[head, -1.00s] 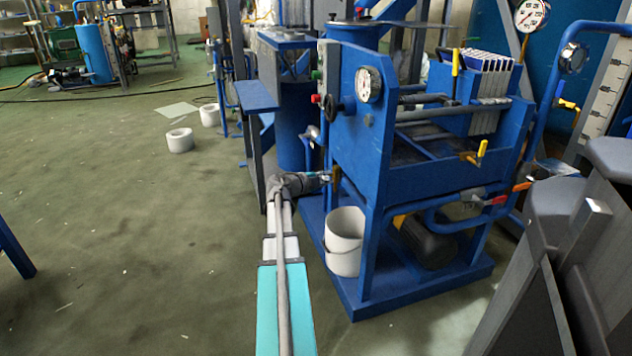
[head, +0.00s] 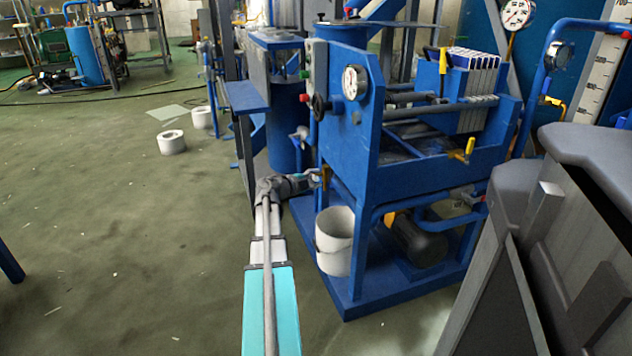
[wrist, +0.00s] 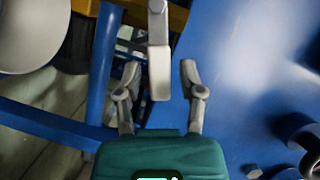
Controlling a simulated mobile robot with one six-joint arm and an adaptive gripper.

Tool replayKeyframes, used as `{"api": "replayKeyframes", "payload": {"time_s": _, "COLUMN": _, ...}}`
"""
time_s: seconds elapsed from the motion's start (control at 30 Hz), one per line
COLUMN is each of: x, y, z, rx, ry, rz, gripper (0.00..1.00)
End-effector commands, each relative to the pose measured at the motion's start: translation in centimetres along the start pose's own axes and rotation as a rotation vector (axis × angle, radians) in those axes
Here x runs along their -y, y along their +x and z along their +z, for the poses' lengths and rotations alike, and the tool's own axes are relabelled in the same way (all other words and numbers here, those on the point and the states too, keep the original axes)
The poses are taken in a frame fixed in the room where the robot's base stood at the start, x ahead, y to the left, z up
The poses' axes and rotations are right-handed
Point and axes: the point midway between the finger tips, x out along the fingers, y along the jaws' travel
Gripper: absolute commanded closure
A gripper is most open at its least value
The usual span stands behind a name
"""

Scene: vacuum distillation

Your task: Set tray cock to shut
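The tray cock is a small brass cock (head: 326,177) low on the near end of the blue filter-press frame, above a white bucket. In the wrist view its brass body (wrist: 177,17) crosses the top edge, and a pale grey lever (wrist: 159,70) points from it toward my gripper. My gripper (wrist: 160,78) is open, with one finger on each side of the lever's free end. A gap shows on both sides; whether a finger touches cannot be told. In the head view my gripper (head: 312,180) is at the cock, its fingers too small to make out.
The white bucket (head: 334,248) stands on the blue base below the cock. The blue frame (head: 350,120) rises close beside my gripper, with a dark handwheel (head: 320,106) and gauge (head: 355,82) above. A yellow-handled valve (head: 469,148) is further right. Open floor (head: 120,250) lies left.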

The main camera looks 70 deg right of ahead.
Motion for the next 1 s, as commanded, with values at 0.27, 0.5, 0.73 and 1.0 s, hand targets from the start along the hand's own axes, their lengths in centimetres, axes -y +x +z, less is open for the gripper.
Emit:
{"api": "replayKeyframes", "payload": {"time_s": 0.27, "x": 0.0, "y": 0.3, "z": -0.2, "rx": -0.006, "ry": 0.000, "rz": 0.001, "gripper": 0.40}}
{"api": "replayKeyframes", "payload": {"time_s": 0.5, "x": 0.3, "y": -0.4, "z": 0.1, "rx": 0.000, "ry": -0.023, "rz": 0.012, "gripper": 0.85}}
{"api": "replayKeyframes", "payload": {"time_s": 0.73, "x": 1.3, "y": -2.9, "z": 1.5, "rx": 0.028, "ry": -0.139, "rz": 0.068, "gripper": 1.00}}
{"api": "replayKeyframes", "payload": {"time_s": 1.0, "x": 3.8, "y": -2.6, "z": 1.4, "rx": -0.010, "ry": -0.328, "rz": 0.195, "gripper": 1.00}}
